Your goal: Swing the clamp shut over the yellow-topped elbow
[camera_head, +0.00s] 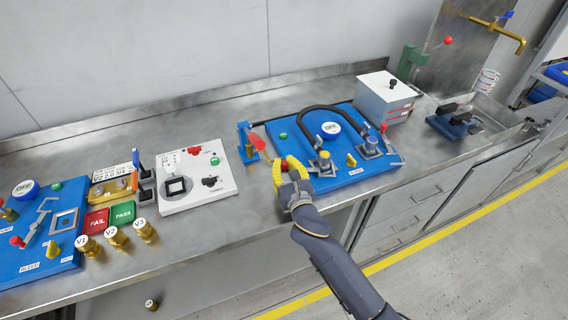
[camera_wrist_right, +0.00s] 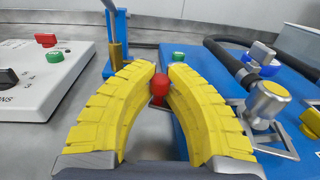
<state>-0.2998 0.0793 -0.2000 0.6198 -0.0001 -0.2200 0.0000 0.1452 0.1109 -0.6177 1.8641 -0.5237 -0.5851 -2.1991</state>
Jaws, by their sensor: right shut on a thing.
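The yellow-topped elbow (camera_head: 323,157) stands on the blue pump board (camera_head: 348,181) at one end of a black hose. It also shows at the right in the right wrist view (camera_wrist_right: 268,102), on a metal plate. My right gripper (camera_head: 285,167) is left of the elbow, at the board's left edge. Its curved yellow fingers are shut on a red ball knob (camera_wrist_right: 160,87), apparently the clamp's handle end. The knob is apart from the elbow, to its left. The rest of the clamp is mostly hidden by the fingers. My left gripper is not in view.
A blue-topped elbow (camera_head: 371,145) with a red-knobbed clamp (camera_head: 383,129) stands right of the yellow-topped one. A yellow valve handle (camera_head: 351,160) is between them. A blue stand (camera_head: 245,142) with a red part is just left of the board. A white switch panel (camera_head: 198,172) lies farther left.

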